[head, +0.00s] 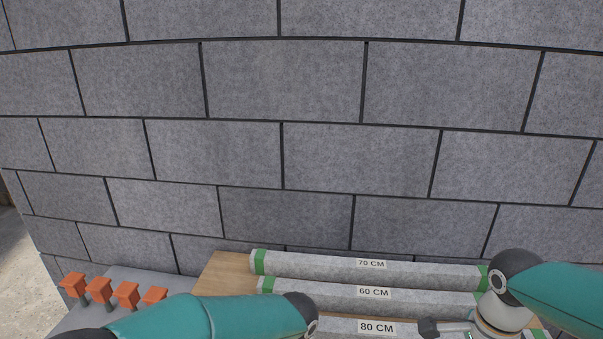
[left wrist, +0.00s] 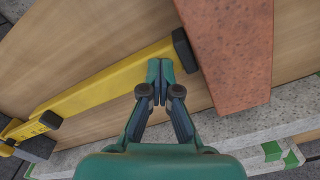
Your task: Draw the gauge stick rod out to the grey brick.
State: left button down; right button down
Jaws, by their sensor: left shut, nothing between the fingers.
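In the left wrist view the yellow gauge stick (left wrist: 110,85) lies slantwise on a wooden surface. Its black end piece (left wrist: 185,50) is close beside a reddish brick (left wrist: 235,45); I cannot tell whether they touch. A black knob (left wrist: 51,120) sits near its lower left end. My left gripper (left wrist: 160,72) is shut and empty, its fingertips over or beside the stick near the black end. I cannot make out a grey brick. In the head view my right gripper (head: 445,328) shows partly at the lower right; its fingers are not clear. My left gripper is out of that view.
A block wall (head: 300,130) rises behind. Grey bars labelled 70 CM (head: 320,264), 60 CM (head: 325,292) and 80 CM (head: 345,328) lie on a wooden board (head: 222,272). Several orange-topped pieces (head: 125,293) stand at the lower left.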

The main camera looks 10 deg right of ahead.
pick_arm(q)
jog(key=shift+r+p, duration=2.7)
jog(key=shift+r, duration=0.8)
